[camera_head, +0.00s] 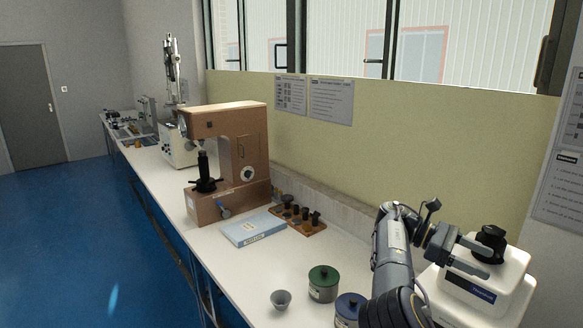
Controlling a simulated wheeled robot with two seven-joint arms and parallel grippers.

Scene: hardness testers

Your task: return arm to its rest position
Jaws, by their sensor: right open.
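My right arm (394,255) rises from the lower right edge and bends to the right at its wrist. My right gripper (482,247) is open, its grey fingers pointing right at the black upper part (491,238) of a white tester (487,285). The fingers overlap the tester in the view; I cannot tell whether they touch it. No object is seen held in them. The arm hides part of the counter and the tester's left side. My left gripper is not in view.
A brown tester (228,160) stands on the white counter (238,282). Close by are a blue-white box (253,228), a wooden rack (301,221) of dark pieces, a green tin (323,283), a blue tin (348,308) and a small grey cup (281,299). A wall runs behind.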

